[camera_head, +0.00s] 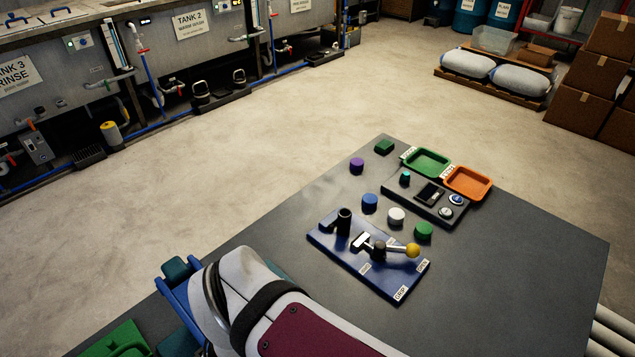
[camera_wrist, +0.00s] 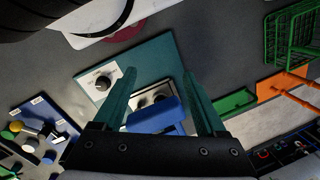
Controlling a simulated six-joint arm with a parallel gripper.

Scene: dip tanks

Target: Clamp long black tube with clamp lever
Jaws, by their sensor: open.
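A blue clamp board (camera_head: 372,270) lies on the dark table. A black tube (camera_head: 344,222) stands upright near its left end. Beside it is a clamp with a metal T-shaped piece (camera_head: 362,242) and a lever (camera_head: 397,251) ending in a yellow knob (camera_head: 413,250). The lever points right; whether the T-piece touches the tube I cannot tell. The clamp board (camera_wrist: 38,108) also shows at the left edge of the wrist view, small and dark. My gripper (camera_wrist: 159,64) is open above a teal board (camera_wrist: 157,52), apart from the clamp.
Several colored caps, such as a blue one (camera_head: 370,202), stand behind the clamp board. Beyond are a control panel (camera_head: 426,199), a green tray (camera_head: 428,162) and an orange tray (camera_head: 468,183). The table's right part is clear.

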